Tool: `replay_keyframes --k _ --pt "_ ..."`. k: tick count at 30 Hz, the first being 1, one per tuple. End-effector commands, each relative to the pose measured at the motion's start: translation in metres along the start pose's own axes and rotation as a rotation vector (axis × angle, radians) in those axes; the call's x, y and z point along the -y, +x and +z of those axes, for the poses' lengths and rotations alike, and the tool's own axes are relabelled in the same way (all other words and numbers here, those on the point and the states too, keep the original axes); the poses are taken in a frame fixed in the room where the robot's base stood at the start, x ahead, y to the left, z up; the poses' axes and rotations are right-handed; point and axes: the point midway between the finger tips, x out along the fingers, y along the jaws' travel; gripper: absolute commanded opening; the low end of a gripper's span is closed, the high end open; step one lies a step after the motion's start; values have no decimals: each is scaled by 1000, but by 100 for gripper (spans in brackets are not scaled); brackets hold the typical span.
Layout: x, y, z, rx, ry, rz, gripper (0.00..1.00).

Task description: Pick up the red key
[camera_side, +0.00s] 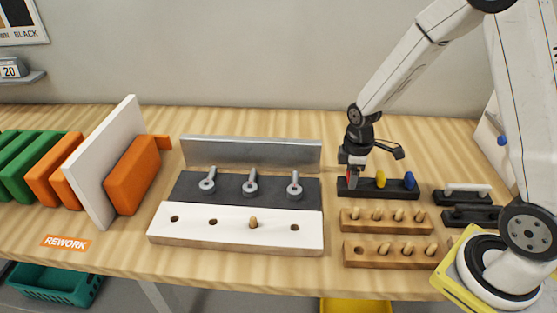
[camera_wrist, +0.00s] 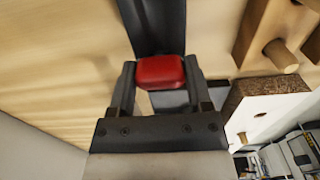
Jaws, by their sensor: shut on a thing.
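The red key (camera_wrist: 160,71) sits between the two fingers of my gripper (camera_wrist: 159,82) in the wrist view, and the fingers are shut on it. In the side view my gripper (camera_side: 352,172) points down at the left end of a black key holder (camera_side: 396,189). A sliver of red shows between the fingers there; the rest of the key is hidden. I cannot tell whether the key is still seated in the holder. A yellow key (camera_side: 380,178) and a blue key (camera_side: 409,180) stand upright in the same holder.
Two wooden peg racks (camera_side: 352,222) lie in front of the holder. Black handled blocks (camera_side: 468,198) are at right. Orange blocks (camera_side: 133,178) stand far left.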

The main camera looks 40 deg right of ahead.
Motion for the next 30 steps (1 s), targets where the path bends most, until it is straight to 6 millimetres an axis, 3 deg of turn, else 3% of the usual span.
replay_keyframes --k 10,17,30 --pt "0 -9 0 0 0 0 6" --pt "0 -31 0 -2 0 2 6" --pt "30 -76 23 -2 1 2 6"
